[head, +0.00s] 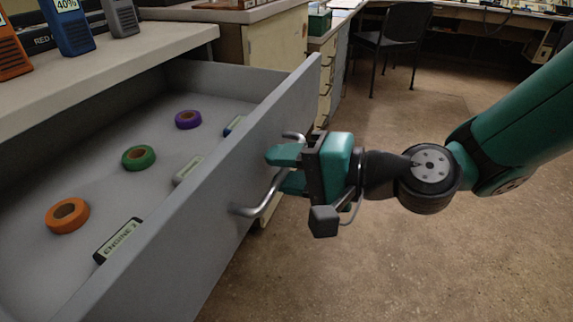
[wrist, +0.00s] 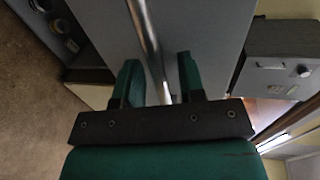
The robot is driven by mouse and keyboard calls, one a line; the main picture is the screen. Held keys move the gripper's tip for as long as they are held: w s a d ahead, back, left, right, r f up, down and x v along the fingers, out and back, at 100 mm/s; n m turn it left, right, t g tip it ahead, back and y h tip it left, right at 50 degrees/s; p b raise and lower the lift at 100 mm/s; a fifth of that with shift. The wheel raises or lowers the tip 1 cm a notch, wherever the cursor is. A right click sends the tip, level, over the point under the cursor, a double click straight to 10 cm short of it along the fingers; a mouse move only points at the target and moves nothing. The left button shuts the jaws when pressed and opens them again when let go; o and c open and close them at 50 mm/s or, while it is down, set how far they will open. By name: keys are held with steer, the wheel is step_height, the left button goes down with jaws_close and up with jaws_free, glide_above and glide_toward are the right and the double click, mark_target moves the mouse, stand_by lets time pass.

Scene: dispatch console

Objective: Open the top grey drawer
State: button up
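The top grey drawer (head: 215,195) is pulled far out from under the counter, and its inside shows in the head view. Its metal bar handle (head: 268,194) is on the front panel. My gripper (head: 287,168) is at the handle, with its two green fingers around the bar. In the wrist view the bar (wrist: 148,45) runs between the fingers (wrist: 160,82), with a gap on each side, so the gripper is open and not clamped on it. The part of the bar between the fingers is hidden in the head view.
Orange (head: 67,215), green (head: 138,158) and purple (head: 188,119) tape rolls and several labelled items (head: 118,240) lie in the drawer. Radios (head: 68,25) stand on the counter (head: 110,62) above. A black chair (head: 395,40) stands at the back. The floor (head: 400,260) at right is clear.

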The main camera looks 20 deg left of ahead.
steer(key=shift+w, duration=0.1)
stand_by(0.3)
steer(key=shift+d+r, duration=0.1)
steer(key=shift+d, duration=0.15)
steer(key=b+v, duration=0.5)
steer(key=v, duration=1.2)
